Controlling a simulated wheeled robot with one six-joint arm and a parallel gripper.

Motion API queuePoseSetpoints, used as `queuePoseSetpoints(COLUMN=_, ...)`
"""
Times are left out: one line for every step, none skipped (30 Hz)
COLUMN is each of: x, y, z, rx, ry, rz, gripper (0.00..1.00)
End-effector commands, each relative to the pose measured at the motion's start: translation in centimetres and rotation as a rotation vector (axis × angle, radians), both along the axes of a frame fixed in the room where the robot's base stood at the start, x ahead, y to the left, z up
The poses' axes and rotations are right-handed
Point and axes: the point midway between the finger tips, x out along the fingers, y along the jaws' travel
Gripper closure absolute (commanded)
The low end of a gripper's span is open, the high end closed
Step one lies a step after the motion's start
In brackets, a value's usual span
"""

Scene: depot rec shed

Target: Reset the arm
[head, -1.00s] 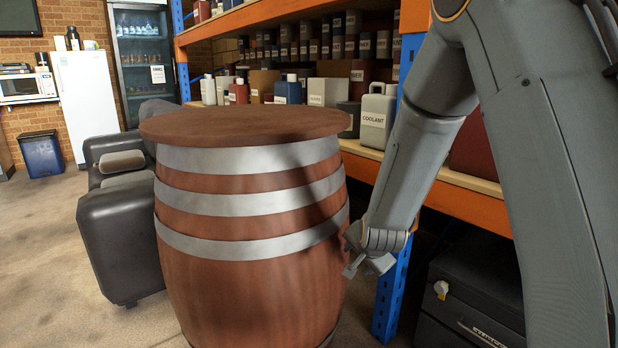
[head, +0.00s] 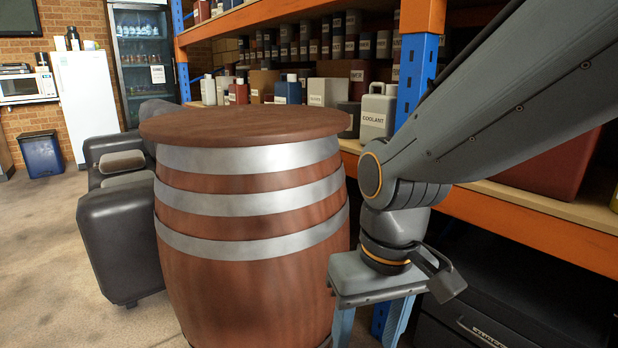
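My gripper (head: 371,322) hangs at the lower middle-right of the head view, just right of the wooden barrel (head: 250,285). Its two pale blue-grey fingers point down with a gap between them, and nothing shows between them. The fingertips are cut off by the bottom edge of the picture. My arm comes in from the upper right and bends down at the wrist. I cannot tell whether the gripper touches the barrel; it overlaps the barrel's right edge in the picture.
The orange and blue shelf rack (head: 530,225) stands behind my arm, holding a coolant jug (head: 377,117) and several bottles. A dark case (head: 470,328) sits under it. A black armchair (head: 120,240) is left of the barrel. Open floor (head: 45,250) lies at the left.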

Motion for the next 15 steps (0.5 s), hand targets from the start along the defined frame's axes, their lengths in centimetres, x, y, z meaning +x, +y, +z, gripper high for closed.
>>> queuePoseSetpoints(x=-1.0, y=-0.2, z=0.3, rx=-0.007, ry=0.012, rz=0.03, gripper=0.46)
queuePoseSetpoints(x=-1.6, y=-0.3, z=0.4, rx=-0.011, ry=0.021, rz=0.047, gripper=0.46)
queuePoseSetpoints(x=-1.6, y=-0.6, z=0.8, rx=-0.014, ry=0.024, rz=0.038, gripper=0.46)
queuePoseSetpoints(x=-1.5, y=-0.7, z=1.1, rx=-0.014, ry=0.024, rz=0.031, gripper=0.46)
queuePoseSetpoints(x=-1.4, y=-0.8, z=1.3, rx=-0.015, ry=0.024, rz=0.025, gripper=0.46)
queuePoseSetpoints(x=-1.4, y=-1.0, z=1.6, rx=-0.016, ry=0.023, rz=0.018, gripper=0.46)
queuePoseSetpoints(x=-1.3, y=-1.1, z=1.8, rx=-0.016, ry=0.023, rz=0.013, gripper=0.46)
queuePoseSetpoints(x=-1.3, y=-1.3, z=2.0, rx=-0.018, ry=0.024, rz=0.007, gripper=0.46)
queuePoseSetpoints(x=-1.3, y=-1.4, z=2.3, rx=-0.018, ry=0.024, rz=0.001, gripper=0.46)
queuePoseSetpoints(x=-1.2, y=-1.6, z=2.5, rx=-0.019, ry=0.024, rz=-0.005, gripper=0.46)
queuePoseSetpoints(x=-1.2, y=-1.7, z=2.7, rx=-0.02, ry=0.024, rz=-0.01, gripper=0.46)
queuePoseSetpoints(x=-1.1, y=-2.0, z=3.1, rx=-0.021, ry=0.023, rz=-0.019, gripper=0.46)
queuePoseSetpoints(x=-1.1, y=-2.1, z=3.3, rx=-0.022, ry=0.023, rz=-0.025, gripper=0.46)
queuePoseSetpoints(x=-1.1, y=-2.3, z=3.6, rx=-0.023, ry=0.023, rz=-0.031, gripper=0.46)
queuePoseSetpoints(x=-1.0, y=-2.6, z=4.0, rx=-0.025, ry=0.024, rz=-0.041, gripper=0.46)
